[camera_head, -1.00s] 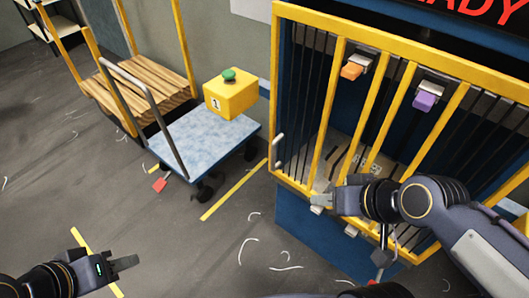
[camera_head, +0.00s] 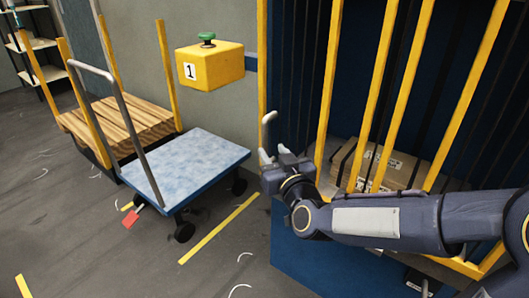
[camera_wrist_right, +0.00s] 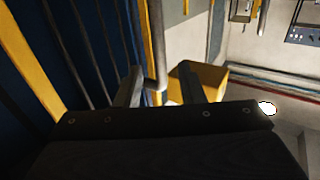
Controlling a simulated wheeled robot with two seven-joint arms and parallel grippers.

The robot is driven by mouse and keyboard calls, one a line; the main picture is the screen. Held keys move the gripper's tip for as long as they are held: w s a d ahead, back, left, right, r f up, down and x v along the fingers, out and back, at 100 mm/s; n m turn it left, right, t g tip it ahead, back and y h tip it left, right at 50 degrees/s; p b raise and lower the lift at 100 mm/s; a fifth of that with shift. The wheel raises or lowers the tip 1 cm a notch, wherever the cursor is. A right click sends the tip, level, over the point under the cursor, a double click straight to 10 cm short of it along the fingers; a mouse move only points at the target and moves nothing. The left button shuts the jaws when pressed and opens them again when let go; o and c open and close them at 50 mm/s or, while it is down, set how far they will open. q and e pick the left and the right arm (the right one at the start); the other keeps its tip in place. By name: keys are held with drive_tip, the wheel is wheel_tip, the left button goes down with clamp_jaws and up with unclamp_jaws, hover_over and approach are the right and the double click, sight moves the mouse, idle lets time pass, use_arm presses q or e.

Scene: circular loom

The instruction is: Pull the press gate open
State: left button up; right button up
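The press gate (camera_head: 328,85) has yellow bars in front of a dark blue press and looks closed. Its grey upright handle (camera_head: 267,130) is at the gate's left edge. In the right wrist view a grey upright bar, apparently the handle (camera_wrist_right: 156,45), shows between the two fingers. My right gripper (camera_head: 276,157) is at the handle's lower end, with its fingers apart; they also show in the wrist view (camera_wrist_right: 160,88). I cannot tell whether they touch the handle. My left gripper is out of view.
A blue-topped cart (camera_head: 190,165) stands left of the press. A yellow box with a green button (camera_head: 210,68) is behind it on the wall side. A wooden-slatted trolley (camera_head: 120,130) is farther left. Flat cardboard (camera_head: 385,165) lies inside the press. The floor in front is mostly clear.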

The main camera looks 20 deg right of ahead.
sight(265, 141)
drive_tip(key=w, duration=0.7)
drive_tip(key=shift+a+b, duration=0.25)
drive_tip(key=shift+b, duration=0.05)
drive_tip(key=shift+s, duration=0.1)
clamp_jaws()
